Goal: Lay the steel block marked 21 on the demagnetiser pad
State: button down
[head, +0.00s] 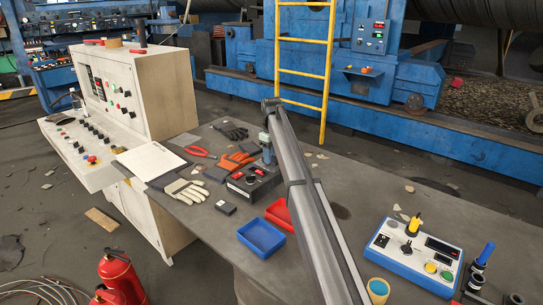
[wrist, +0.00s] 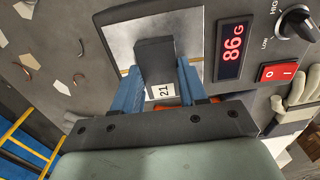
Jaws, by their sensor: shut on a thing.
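The dark steel block (wrist: 155,58) with a white label reading 21 is between the two blue fingers of my gripper (wrist: 159,78) in the wrist view. My gripper is shut on it. The bright square demagnetiser pad (wrist: 120,42) lies beneath the block, which covers its middle. I cannot tell whether the block touches the pad. Beside the pad, a red display (wrist: 232,50) reads 86 G. In the head view, the dark demagnetiser box (head: 250,188) stands on the bench and my gripper (head: 267,150) is at its back right end. The block is not clear there.
A red tray (head: 280,215) and a blue tray (head: 261,237) sit in front of the demagnetiser. A control unit (head: 412,255) stands at the right.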

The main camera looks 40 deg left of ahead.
jog(key=c, duration=0.6)
grip_release()
jog(key=shift+f, duration=0.1)
notch_tip(320, 180, up, 12)
dwell(0.6)
